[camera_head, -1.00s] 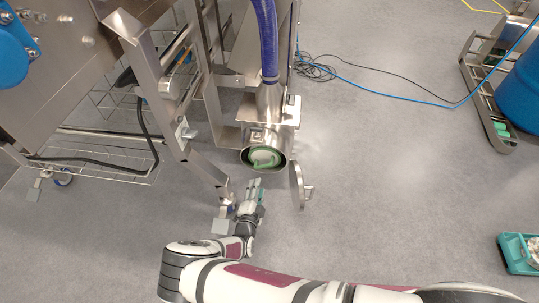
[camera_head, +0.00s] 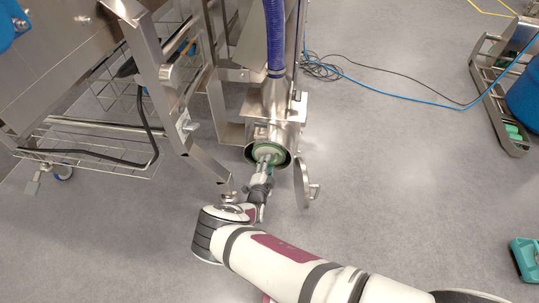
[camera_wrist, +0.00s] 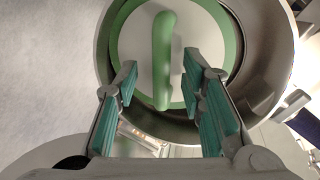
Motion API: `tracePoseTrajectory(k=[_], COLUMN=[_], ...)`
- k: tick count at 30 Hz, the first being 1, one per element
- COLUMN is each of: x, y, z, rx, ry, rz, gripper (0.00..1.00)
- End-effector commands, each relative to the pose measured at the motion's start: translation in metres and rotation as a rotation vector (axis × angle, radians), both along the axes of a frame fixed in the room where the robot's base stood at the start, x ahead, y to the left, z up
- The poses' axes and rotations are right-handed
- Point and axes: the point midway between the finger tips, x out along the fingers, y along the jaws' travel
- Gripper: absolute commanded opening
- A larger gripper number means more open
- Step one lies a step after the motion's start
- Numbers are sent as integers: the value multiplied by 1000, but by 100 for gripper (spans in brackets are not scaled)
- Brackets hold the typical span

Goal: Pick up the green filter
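The green filter (camera_wrist: 183,97) sits inside the round mouth of a metal housing (camera_wrist: 268,90). In the wrist view it has a green rim, a pale grey face and a raised green handle (camera_wrist: 163,58). In the head view the filter (camera_head: 268,150) is partly covered by my gripper (camera_head: 266,163). In the wrist view my gripper (camera_wrist: 160,88) is open, with one teal-padded finger on each side of the handle's lower part. Gaps show between the fingers and the handle. Whether the fingertips touch the filter's face I cannot tell.
A hinged metal door (camera_head: 303,187) stands open right of the housing. A metal frame leg (camera_head: 190,150) is close on the left. A blue hose (camera_head: 275,40) runs down into the housing from above. Grey floor (camera_head: 400,170) on the right is mostly clear.

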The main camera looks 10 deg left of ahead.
Motion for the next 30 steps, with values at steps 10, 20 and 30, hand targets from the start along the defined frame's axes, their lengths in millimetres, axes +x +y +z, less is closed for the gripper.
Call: tracePoseTrajectory(k=[10,20,30], x=[12,12,12], y=[0,0,0], z=[-1,-2,3], rx=[0,1,1], ry=[-1,-1,-3], rz=[0,0,1], gripper=[36,0,0])
